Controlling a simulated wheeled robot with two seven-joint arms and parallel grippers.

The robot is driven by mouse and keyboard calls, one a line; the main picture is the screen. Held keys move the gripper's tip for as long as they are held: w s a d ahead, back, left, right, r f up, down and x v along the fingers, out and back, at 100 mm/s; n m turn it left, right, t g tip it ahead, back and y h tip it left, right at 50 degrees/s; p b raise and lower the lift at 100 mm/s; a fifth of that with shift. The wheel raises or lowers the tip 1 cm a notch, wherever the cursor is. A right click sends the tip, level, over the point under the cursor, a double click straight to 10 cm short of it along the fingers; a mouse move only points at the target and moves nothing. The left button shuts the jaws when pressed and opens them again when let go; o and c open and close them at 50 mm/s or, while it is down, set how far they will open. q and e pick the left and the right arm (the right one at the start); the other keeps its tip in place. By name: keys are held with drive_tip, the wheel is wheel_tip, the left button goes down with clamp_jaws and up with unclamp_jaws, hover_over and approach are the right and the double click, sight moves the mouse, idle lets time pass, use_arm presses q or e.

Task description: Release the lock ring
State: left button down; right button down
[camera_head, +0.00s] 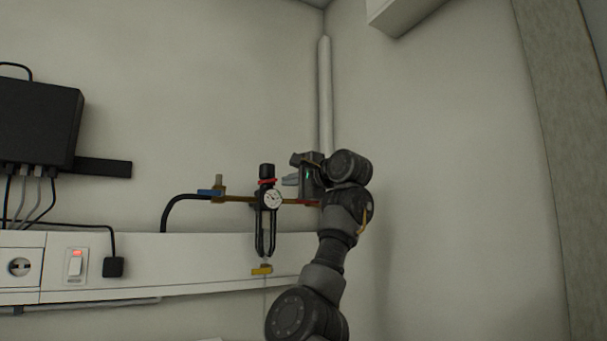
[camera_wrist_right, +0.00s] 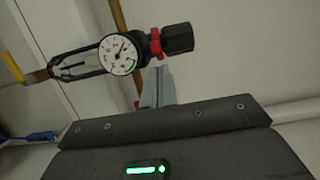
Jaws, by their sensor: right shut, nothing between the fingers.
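The red lock ring (camera_head: 267,181) sits on the regulator, just below its black knob (camera_head: 266,170). In the right wrist view the ring (camera_wrist_right: 155,44) lies between the knob (camera_wrist_right: 178,38) and the round gauge (camera_wrist_right: 121,53). My right gripper (camera_head: 289,180) is just right of the ring in the head view. Its grey fingers (camera_wrist_right: 157,88) are shut and empty, pointing at the ring with a small gap that I cannot judge exactly. My left gripper is not in view.
A brass pipe (camera_head: 235,199) with a blue-handled valve (camera_head: 209,192) runs left of the regulator. A black box (camera_head: 38,122) with cables is at far left. A corner wall stands right.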

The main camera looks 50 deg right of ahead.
drive_tip(key=shift+w+a, duration=0.15)
drive_tip(key=shift+a, duration=0.25)
drive_tip(key=shift+d, duration=0.1)
drive_tip(key=shift+a+m+h, duration=0.3)
drive_tip(key=shift+a+h, duration=0.1)
drive_tip(key=shift+h, duration=0.1)
